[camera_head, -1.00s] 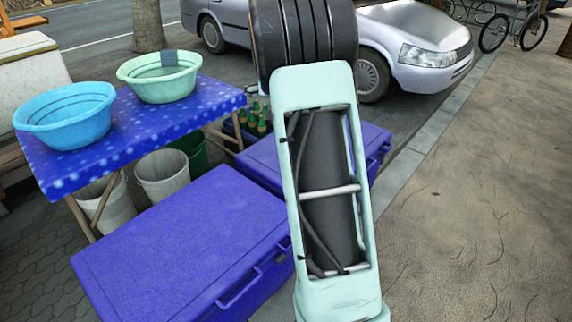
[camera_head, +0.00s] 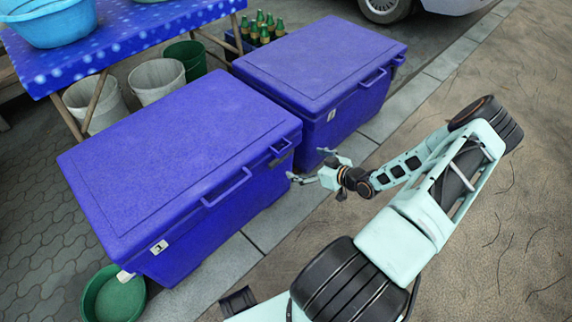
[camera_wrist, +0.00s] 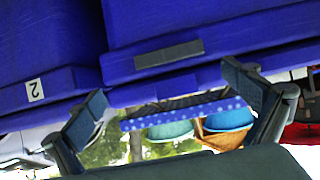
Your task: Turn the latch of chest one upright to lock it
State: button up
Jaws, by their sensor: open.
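Two blue lidded chests stand side by side. The nearer chest (camera_head: 170,160) has a small, unreadable label (camera_head: 158,247) and a latch (camera_head: 280,157) near its right end. The upside-down wrist view shows a dark grey bar-shaped latch (camera_wrist: 168,53) lying nearly level on the unnumbered chest face. My gripper (camera_head: 308,167) is open and empty, just in front of the nearer chest's right end. Its spread fingers (camera_wrist: 163,84) are apart from the latch.
A blue spotted table (camera_head: 130,35) with basins stands behind at left. Buckets (camera_head: 157,80) and a bottle crate (camera_head: 262,30) are behind the chests. A green basin (camera_head: 113,297) sits by the nearer chest's front-left corner. Open pavement (camera_head: 480,215) lies to the right.

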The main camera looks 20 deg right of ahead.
aim_at(282, 157)
jog(key=shift+t, duration=0.4)
jog(key=b+x, duration=0.1)
jog(key=x, duration=0.2)
jog(key=a+b+x, duration=0.1)
jog(key=x, duration=0.3)
jog(key=b+x, duration=0.1)
jog(key=x, duration=0.2)
jog(key=shift+a+f, duration=0.1)
jog(key=shift+a, duration=0.25)
jog(key=shift+c, duration=0.3)
jog(key=c, duration=0.9)
